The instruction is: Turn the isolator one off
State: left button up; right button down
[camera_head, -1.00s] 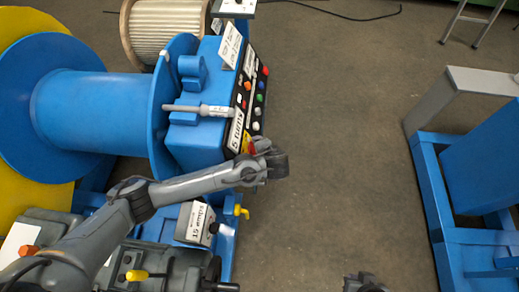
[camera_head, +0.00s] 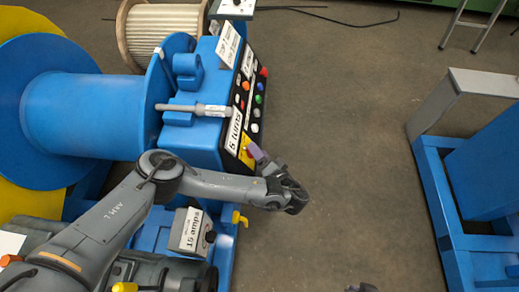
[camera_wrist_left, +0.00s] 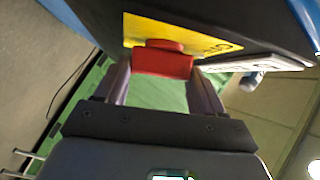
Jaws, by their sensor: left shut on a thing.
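The isolator is a red handle (camera_wrist_left: 162,62) on a yellow plate (camera_wrist_left: 150,28), on the dark face of the blue machine's control panel. In the head view the yellow plate (camera_head: 244,157) shows at the panel's near end, and the red handle is hidden there. My left gripper (camera_head: 256,151) reaches it from the near side, with a purple finger at the plate. In the left wrist view its two fingers stand either side of the red handle, shut on it. My right gripper (camera_head: 363,288) only just shows at the bottom edge, and its jaws cannot be made out.
Coloured buttons (camera_head: 259,99) line the panel beyond the isolator. A grey labelled box (camera_head: 193,229) and a yellow tap-like handle (camera_head: 239,218) sit close below my left arm. Open floor (camera_head: 340,130) lies to the right, up to a blue frame (camera_head: 440,215).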

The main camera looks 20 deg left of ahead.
pick_arm(q)
jog(key=n+y, duration=0.2)
jog(key=n+g+y, duration=0.1)
jog(key=n+y, duration=0.1)
jog(key=n, duration=0.1)
jog(key=n+g+y, duration=0.1)
jog(key=n+y, duration=0.1)
jog(key=n, duration=0.1)
jog(key=shift+w+d+f+y, duration=0.1)
jog(key=shift+w+f+y, duration=0.1)
jog(key=shift+f+y, duration=0.15)
pick_arm(e)
jog(key=shift+d+r, duration=0.1)
jog(key=shift+r, duration=0.85)
pick_arm(q)
jog(key=shift+g, duration=0.4)
jog(key=o, duration=1)
jog(key=shift+o, duration=0.2)
